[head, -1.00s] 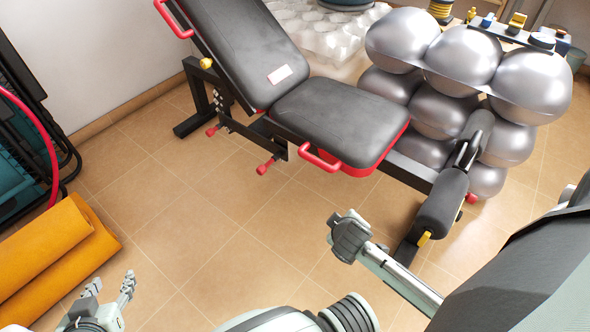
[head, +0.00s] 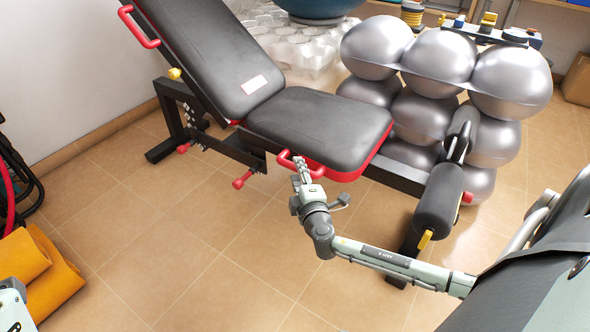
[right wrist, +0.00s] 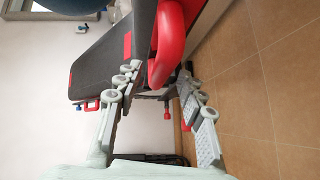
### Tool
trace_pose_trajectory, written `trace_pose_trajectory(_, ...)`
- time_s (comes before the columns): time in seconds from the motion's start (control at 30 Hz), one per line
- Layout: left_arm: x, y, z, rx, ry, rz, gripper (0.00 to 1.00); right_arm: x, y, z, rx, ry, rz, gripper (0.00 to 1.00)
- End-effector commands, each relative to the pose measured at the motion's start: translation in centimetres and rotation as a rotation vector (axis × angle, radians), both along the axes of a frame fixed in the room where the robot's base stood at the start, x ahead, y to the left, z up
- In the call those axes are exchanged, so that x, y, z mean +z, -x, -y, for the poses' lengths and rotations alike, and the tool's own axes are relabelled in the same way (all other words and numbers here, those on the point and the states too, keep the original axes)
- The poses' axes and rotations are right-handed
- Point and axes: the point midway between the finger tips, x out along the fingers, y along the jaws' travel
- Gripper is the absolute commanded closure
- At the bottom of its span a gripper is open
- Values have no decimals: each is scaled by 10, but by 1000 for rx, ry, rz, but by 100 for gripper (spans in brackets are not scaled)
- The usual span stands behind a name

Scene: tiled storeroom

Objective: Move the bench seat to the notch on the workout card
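The bench seat (head: 322,125) is a black pad with red edging, lying nearly flat beside the tilted backrest (head: 215,50). A red handle (head: 290,161) sticks out at the seat's near side; it also shows in the right wrist view (right wrist: 168,58). My right gripper (head: 300,170) is at this handle. In the right wrist view its fingers (right wrist: 158,75) are apart, with the handle between or just beyond their tips; contact cannot be told. A small white label (head: 254,84) lies on the backrest; its writing is unreadable.
Stacked silver balls (head: 440,58) stand behind the bench. Black leg rollers (head: 438,200) sit at its right end. Red-ended pins (head: 241,181) stick out below the backrest. An orange rolled mat (head: 45,285) lies at lower left. The tiled floor in front is clear.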

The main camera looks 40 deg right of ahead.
Motion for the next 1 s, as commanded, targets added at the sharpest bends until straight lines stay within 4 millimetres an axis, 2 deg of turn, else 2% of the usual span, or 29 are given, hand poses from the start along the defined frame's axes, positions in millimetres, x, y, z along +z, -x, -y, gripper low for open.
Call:
trace_pose_trajectory(0.03,-1,2,-1,1,4,14,54,-1,-8,3,-1,1,2,61)
trace_pose_trajectory(0.2,1,7,-4,4,15,50,54,-4,-23,9,0,0,-1,61)
trace_pose_trajectory(0.53,2,8,-4,5,18,58,54,-4,-26,11,-1,-3,-1,61)
trace_pose_trajectory(0.83,2,8,-4,5,18,57,54,-4,-26,10,-1,-3,-1,98)
trace_pose_trajectory(1.0,2,8,-4,5,18,57,54,-4,-26,10,-1,-3,-1,100)
